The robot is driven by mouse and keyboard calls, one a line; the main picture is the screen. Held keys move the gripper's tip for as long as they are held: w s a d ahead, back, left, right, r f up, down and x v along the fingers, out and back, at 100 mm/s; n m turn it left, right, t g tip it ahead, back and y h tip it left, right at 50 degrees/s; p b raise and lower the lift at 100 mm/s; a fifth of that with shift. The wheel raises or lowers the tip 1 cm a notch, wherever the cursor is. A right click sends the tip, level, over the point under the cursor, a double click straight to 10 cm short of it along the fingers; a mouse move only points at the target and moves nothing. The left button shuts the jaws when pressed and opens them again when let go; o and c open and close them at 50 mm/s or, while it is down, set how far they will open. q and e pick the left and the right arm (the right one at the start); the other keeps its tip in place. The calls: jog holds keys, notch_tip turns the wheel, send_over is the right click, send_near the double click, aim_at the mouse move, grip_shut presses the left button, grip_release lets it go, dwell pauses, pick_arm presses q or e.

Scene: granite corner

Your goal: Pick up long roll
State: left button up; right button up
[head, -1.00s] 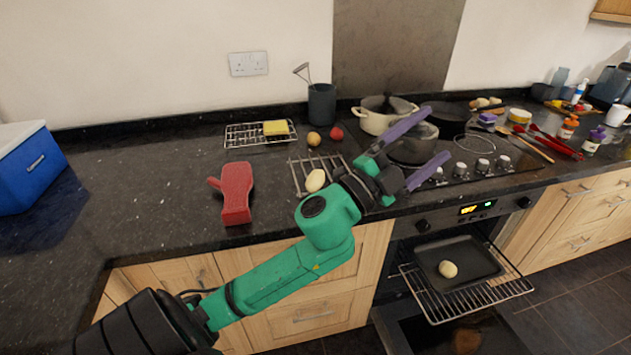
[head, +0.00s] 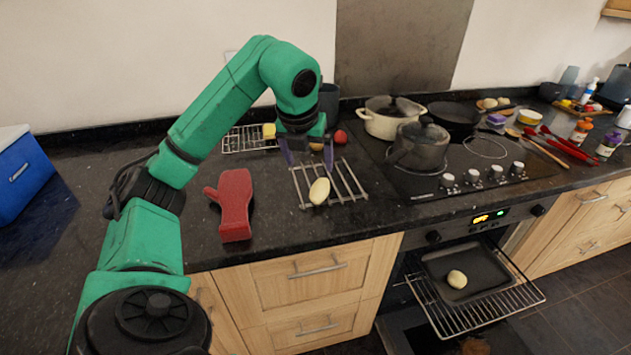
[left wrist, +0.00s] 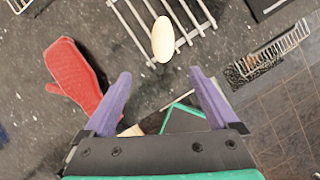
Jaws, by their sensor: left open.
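The long roll (head: 319,191), pale and oval, lies on the wire rack (head: 348,172) near the counter's front edge. It also shows at the top middle of the left wrist view (left wrist: 163,40), beyond the fingertips and roughly in line with the gap between them. My left gripper (head: 309,158) has purple fingers pointing down over the back of the rack, behind the roll in the head view. It is open and empty, apart from the roll; in the left wrist view its fingers (left wrist: 162,78) are spread wide. My right gripper is not in view.
A red oven mitt (head: 236,205) lies left of the rack. The hob with a saucepan (head: 418,148) and a cream pot (head: 380,120) is to the right. A red round item (head: 340,137) sits behind the rack. Below, the open oven holds a tray with a round roll (head: 456,279).

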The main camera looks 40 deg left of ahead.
aim_at(318, 190)
pick_arm(q)
jog(key=p+x, duration=0.1)
jog(key=x, duration=0.8)
jog(key=p+x, duration=0.1)
jog(key=x, duration=0.4)
jog(key=shift+w+d+p, duration=0.15)
jog(key=shift+d+p, duration=0.15)
jog(key=shift+f, duration=0.1)
jog(key=shift+c, duration=0.5)
jog(key=c, duration=1.3)
jog(key=shift+c, duration=0.2)
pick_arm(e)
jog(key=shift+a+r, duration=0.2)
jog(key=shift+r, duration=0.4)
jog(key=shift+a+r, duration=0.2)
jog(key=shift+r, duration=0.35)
